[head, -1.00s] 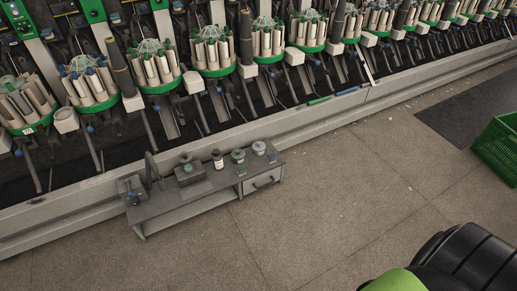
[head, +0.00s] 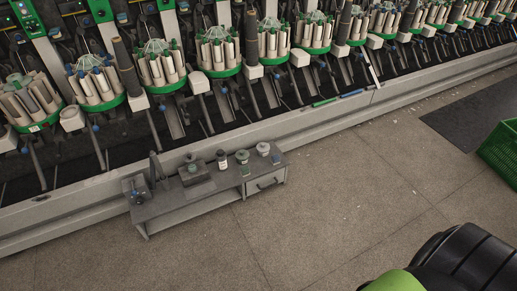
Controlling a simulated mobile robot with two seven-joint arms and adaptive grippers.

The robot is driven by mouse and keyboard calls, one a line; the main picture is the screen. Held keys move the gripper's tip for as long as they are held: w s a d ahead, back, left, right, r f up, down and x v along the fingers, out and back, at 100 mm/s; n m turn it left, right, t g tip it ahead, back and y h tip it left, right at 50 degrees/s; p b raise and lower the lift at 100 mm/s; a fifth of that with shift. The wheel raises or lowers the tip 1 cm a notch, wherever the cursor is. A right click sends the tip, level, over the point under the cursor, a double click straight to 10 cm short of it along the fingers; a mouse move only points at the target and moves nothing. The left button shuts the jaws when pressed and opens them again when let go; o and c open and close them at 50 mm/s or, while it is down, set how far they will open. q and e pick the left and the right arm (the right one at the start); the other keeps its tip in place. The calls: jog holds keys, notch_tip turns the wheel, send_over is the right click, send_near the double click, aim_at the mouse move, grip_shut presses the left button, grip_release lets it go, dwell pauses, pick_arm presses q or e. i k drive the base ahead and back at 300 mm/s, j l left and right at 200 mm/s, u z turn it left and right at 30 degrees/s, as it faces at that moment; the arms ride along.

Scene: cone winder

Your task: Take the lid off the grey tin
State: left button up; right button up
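A low grey bench (head: 205,205) stands on the floor in front of the winding machine, left of centre in the head view. Several small containers stand on its top. At its right end is a small pale grey round tin (head: 263,149), the likeliest grey tin. It looks upright, but it is too small to tell its lid from its body. Left of it are a grey-green container (head: 242,157) and a white bottle with a dark top (head: 222,160). Neither of my grippers is in view.
A grey box-like device (head: 194,173) and a small upright plate (head: 158,168) occupy the bench's left part. The bench has a drawer (head: 266,183) at right. The cone winder's base rail (head: 330,112) runs behind it. A green crate (head: 500,152) stands far right. The floor before the bench is clear.

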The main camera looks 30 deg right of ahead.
aim_at(262, 147)
jog(key=i+l+u, duration=0.2)
jog(key=l+u, duration=0.25)
jog(key=i+l+u, duration=0.1)
jog(key=l+u, duration=0.85)
jog(key=l, duration=0.1)
